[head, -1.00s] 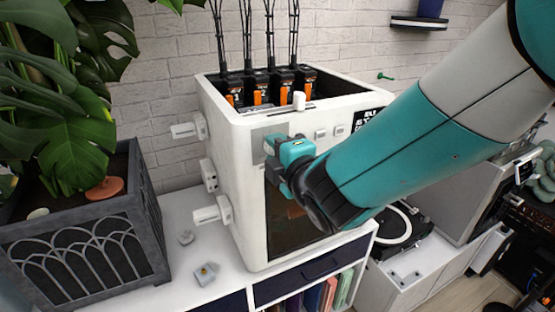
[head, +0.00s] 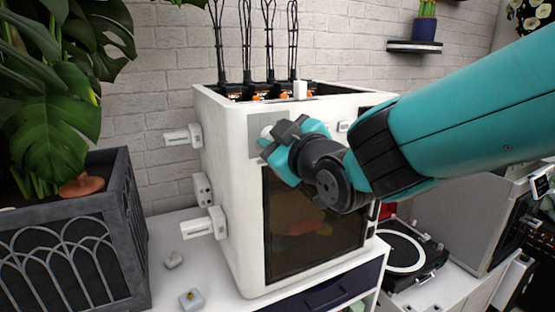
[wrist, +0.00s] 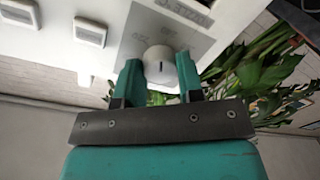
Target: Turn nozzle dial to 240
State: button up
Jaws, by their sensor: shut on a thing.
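The white round nozzle dial (wrist: 158,57) sits on a grey label panel, which appears upside down in the wrist view with "NOZZLE" lettering and small numbers around the dial. In the head view my gripper (head: 272,141) is at the upper left of the front of the white printer (head: 232,190), hiding most of the dial.
Two white buttons (wrist: 90,32) are beside the panel in the wrist view. White spool holders (head: 184,136) stick out of the printer's left side. A leafy plant in a dark planter (head: 75,225) stands to the left. Small loose parts (head: 191,299) lie on the white cabinet top.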

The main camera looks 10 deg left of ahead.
jog(key=shift+d+f+m+b, duration=0.1)
jog(key=shift+f+m+b, duration=0.1)
jog(key=shift+m+b, duration=1.05)
jog(key=shift+r, duration=0.1)
jog(key=o, duration=0.9)
jog(key=b+v, duration=0.4)
jog(key=v, duration=1.3)
jog(key=shift+d, duration=0.2)
